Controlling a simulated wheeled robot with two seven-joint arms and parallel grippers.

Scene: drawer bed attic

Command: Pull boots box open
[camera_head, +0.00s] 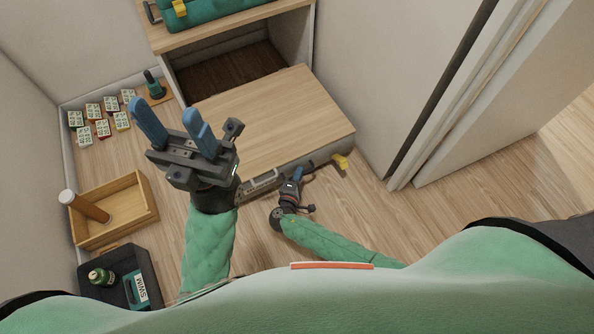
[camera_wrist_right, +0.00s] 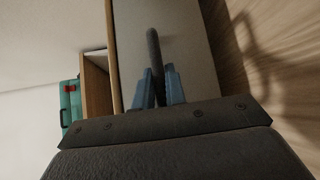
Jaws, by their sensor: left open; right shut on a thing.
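The boots box (camera_head: 290,110) looks like the wide drawer-like box with a wooden top and grey front; no label on it is readable. It stands out from the wooden cabinet, with a dark opening behind it. My right gripper (camera_head: 298,174) is at its front, low down. In the right wrist view its blue fingers (camera_wrist_right: 158,82) are shut on a dark bar handle (camera_wrist_right: 154,48) on the grey front. My left gripper (camera_head: 164,108) is open and empty, raised in front of the box's left side and hiding part of it.
A green case (camera_head: 215,12) sits on the cabinet top. A wooden tray (camera_head: 146,208) with a cylinder, a dark bin (camera_head: 146,270) and several small cards (camera_head: 92,110) lie left. A yellow piece (camera_head: 341,162) is at the box's front right corner. Floor (camera_head: 370,215) is clear at right.

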